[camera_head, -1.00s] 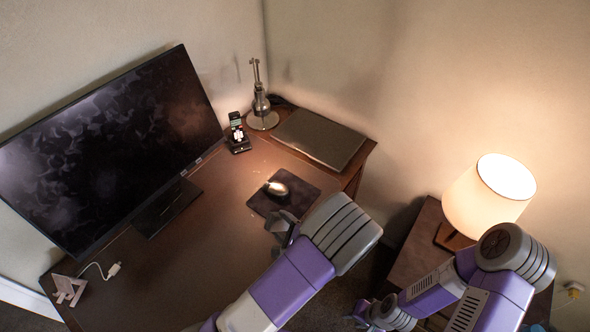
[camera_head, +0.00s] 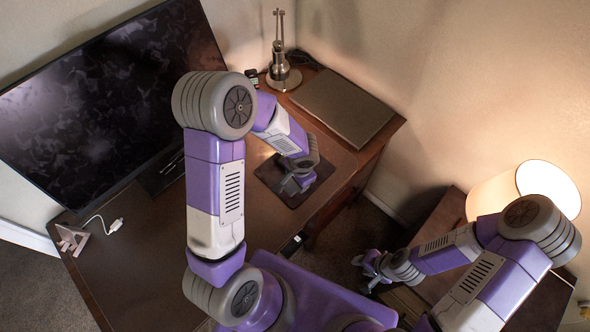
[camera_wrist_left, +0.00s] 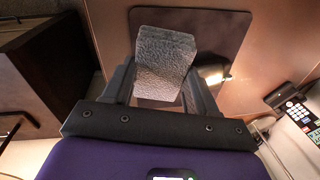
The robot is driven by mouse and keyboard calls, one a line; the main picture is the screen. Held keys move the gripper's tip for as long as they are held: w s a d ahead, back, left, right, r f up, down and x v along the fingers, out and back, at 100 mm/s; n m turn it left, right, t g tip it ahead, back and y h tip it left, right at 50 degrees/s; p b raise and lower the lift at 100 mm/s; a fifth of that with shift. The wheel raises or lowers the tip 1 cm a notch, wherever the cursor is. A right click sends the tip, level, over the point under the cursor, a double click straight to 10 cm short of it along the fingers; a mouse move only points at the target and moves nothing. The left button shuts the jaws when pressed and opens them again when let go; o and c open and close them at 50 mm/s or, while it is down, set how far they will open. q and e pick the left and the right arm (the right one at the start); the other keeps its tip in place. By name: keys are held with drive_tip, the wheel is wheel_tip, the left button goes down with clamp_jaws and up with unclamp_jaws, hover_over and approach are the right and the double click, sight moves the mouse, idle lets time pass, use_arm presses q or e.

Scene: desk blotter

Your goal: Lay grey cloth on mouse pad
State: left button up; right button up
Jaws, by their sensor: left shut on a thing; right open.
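The dark mouse pad (camera_head: 267,176) lies on the brown desk, partly hidden by my left gripper (camera_head: 292,186) in the head view. In the left wrist view, my left gripper (camera_wrist_left: 158,88) is shut on the grey cloth (camera_wrist_left: 162,62), a rough, folded-looking bundle between its fingers. The cloth is over the mouse pad (camera_wrist_left: 212,28); I cannot tell whether it touches. The shiny mouse (camera_wrist_left: 215,77) sits on the pad, to the right of the cloth. My right gripper (camera_head: 370,268) is open and empty, away from the desk at the lower right.
A closed laptop (camera_head: 342,105) and a metal lamp (camera_head: 281,75) are at the desk's back. A large monitor (camera_head: 100,105) stands at the left. A white cable (camera_head: 108,225) and a small stand (camera_head: 72,238) lie at the lower left. A lit lamp (camera_head: 548,185) is at the right.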

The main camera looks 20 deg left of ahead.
use_arm(q)
drive_tip(key=w+r+h, duration=0.1)
drive_tip(key=w+a+r+n, duration=0.1)
drive_tip(key=shift+w+r+n+t+h, duration=0.15)
drive_tip(key=shift+r+n+t+h, duration=0.15)
drive_tip(key=shift+r+h, duration=0.1)
drive_tip(key=shift+w+a+f, duration=0.1)
wheel_tip(320, 180, down, 10)
drive_tip(key=b, duration=0.3)
drive_tip(key=shift+b, duration=0.35)
drive_tip(key=shift+r, duration=0.25)
drive_tip(key=o, duration=0.5)
drive_tip(key=shift+f, duration=0.15)
drive_tip(key=o, duration=0.4)
drive_tip(key=shift+o, duration=0.2)
